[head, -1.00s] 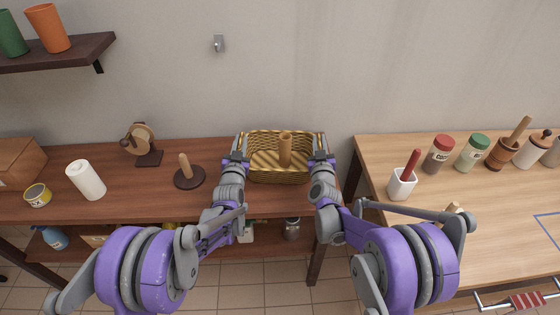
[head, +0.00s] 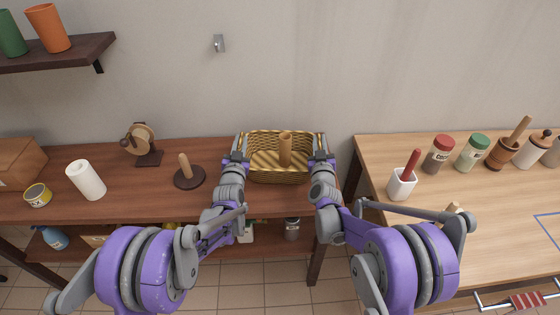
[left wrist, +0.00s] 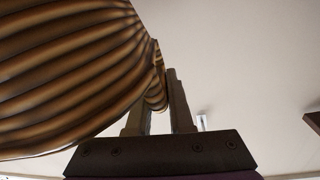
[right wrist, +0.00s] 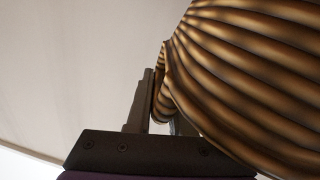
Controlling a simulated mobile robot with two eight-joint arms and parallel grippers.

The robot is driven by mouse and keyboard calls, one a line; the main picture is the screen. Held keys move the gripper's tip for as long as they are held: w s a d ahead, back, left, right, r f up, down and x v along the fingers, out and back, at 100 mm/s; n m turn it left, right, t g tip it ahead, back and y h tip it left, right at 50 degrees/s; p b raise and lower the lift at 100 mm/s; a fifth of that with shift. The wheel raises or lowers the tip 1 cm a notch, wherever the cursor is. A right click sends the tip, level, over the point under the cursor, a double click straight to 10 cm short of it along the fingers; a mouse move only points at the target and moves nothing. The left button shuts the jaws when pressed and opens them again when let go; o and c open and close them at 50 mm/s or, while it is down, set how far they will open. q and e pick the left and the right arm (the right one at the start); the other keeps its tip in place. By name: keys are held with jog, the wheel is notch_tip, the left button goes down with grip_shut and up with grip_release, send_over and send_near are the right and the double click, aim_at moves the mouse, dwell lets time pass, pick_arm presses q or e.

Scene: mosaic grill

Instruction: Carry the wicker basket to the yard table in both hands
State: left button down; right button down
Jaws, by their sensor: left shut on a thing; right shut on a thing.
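The striped wicker basket (head: 278,175) is at the right end of the dark wooden bench (head: 120,205), against the wall; I cannot tell whether it touches the bench top. A light brown wooden cylinder (head: 285,148) stands upright in it. My left gripper (head: 239,145) is shut on the basket's left end; the left wrist view shows the fingers (left wrist: 160,110) on either side of the woven rim. My right gripper (head: 320,145) is shut on the right end; in the right wrist view its fingers (right wrist: 155,105) pinch the rim. The yard table is not identifiable in view.
Left of the basket stand a round dark base with a wooden peg (head: 186,172), a paper roll (head: 87,180) and a wheeled device (head: 142,143). To the right, a lighter table (head: 370,165) holds a white pot (head: 402,184) and several jars. A narrow gap separates both tables.

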pick_arm(q)
jog(key=shift+r, duration=0.15)
pick_arm(e)
jog(key=shift+r, duration=0.15)
